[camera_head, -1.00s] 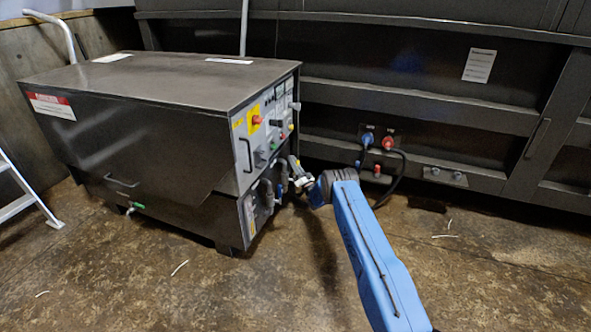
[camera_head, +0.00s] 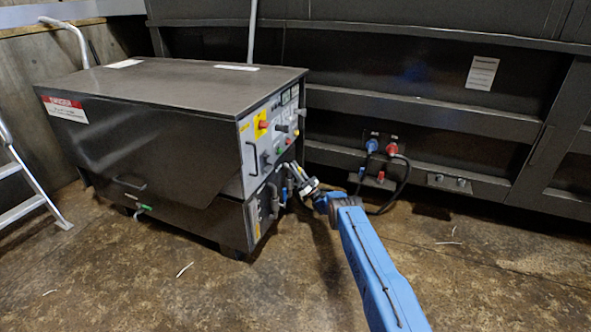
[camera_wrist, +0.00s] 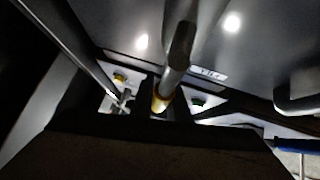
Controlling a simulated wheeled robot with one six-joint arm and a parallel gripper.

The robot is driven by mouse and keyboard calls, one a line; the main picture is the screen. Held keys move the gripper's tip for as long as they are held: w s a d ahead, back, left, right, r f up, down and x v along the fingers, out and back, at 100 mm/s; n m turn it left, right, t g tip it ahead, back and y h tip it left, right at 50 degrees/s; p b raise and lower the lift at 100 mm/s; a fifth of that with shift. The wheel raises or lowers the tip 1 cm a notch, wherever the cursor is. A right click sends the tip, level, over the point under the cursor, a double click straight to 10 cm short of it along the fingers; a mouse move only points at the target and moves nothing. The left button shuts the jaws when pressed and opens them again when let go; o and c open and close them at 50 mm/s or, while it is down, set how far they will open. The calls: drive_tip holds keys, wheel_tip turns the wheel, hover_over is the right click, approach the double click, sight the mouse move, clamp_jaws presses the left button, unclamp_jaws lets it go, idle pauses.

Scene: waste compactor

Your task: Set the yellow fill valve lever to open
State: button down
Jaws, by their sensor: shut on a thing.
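The grey control cabinet (camera_head: 262,175) stands left of centre, with pipes and valves low on its right-hand face. My gripper (camera_head: 297,180) is at these valves, at the end of my blue arm. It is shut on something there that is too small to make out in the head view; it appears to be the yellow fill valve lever. In the wrist view, a grey rounded bar with a yellow collar (camera_wrist: 162,101) stands in the middle, beyond a dark shape that fills the bottom. The jaws' contact is hidden, and the lever's exact angle cannot be told.
A red knob on a yellow plate (camera_head: 261,124) and a black handle (camera_head: 250,158) are above the valves. Blue and red connectors (camera_head: 391,149) with black cables are on the dark wall behind. A ladder (camera_head: 30,190) stands at left.

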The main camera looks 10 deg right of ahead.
drive_tip(key=c, duration=1.7)
unclamp_jaws()
drive_tip(key=shift+f, duration=0.1)
drive_tip(key=v, duration=1.7)
drive_tip(key=shift+s+d, duration=0.1)
drive_tip(key=shift+s, duration=0.1)
